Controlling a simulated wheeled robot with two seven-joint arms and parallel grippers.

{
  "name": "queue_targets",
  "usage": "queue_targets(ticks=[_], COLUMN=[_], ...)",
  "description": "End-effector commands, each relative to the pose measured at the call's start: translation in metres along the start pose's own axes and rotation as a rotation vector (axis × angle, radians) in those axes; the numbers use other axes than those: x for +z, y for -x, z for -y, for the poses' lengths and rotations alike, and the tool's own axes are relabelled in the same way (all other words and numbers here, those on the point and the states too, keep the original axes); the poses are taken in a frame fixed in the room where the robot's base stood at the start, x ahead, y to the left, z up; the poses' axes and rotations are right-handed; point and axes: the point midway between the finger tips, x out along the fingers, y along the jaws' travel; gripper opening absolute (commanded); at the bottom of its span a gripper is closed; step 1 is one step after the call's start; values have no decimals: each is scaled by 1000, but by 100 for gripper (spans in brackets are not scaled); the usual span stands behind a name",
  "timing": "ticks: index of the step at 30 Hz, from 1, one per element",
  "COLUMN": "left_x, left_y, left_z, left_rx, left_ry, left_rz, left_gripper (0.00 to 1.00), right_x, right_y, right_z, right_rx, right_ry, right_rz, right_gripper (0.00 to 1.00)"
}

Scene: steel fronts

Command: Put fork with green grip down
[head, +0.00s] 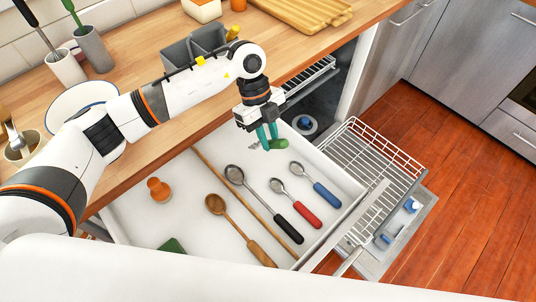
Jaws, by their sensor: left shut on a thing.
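My left gripper (267,138) is shut on the fork with green grip (278,146), its teal fingers on the grip. A short grey metal part of the fork shows to the left of the fingers; its tines are hard to make out. The gripper and fork are over the far right part of the open white drawer (125,215); I cannot tell how high above its floor. My right gripper is not in view.
In the drawer lie spoons with black (287,228), red (306,214) and blue (327,195) handles, right of a wooden divider (222,180). A wooden spoon (235,225) and an orange item (158,189) lie nearer left. An open dishwasher rack (372,160) stands right.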

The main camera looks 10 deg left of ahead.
Motion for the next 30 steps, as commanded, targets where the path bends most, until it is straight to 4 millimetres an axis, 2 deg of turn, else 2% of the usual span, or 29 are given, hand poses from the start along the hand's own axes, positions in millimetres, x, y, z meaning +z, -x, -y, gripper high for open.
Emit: queue_targets(ticks=[15,26,27,30], left_x=[-22,-24,-24,-24], left_y=[-54,-58,-57,-57], left_z=[-1,-2,-2,-2], left_rx=[-1,0,0,0], left_ry=[-2,-3,-3,-3], left_rz=[-1,-1,-1,-1], left_gripper=[0,0,28,43], right_x=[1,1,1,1], right_y=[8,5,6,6], right_z=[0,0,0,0], right_rx=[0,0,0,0], right_ry=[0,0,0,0], right_rz=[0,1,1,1], right_gripper=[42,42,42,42])
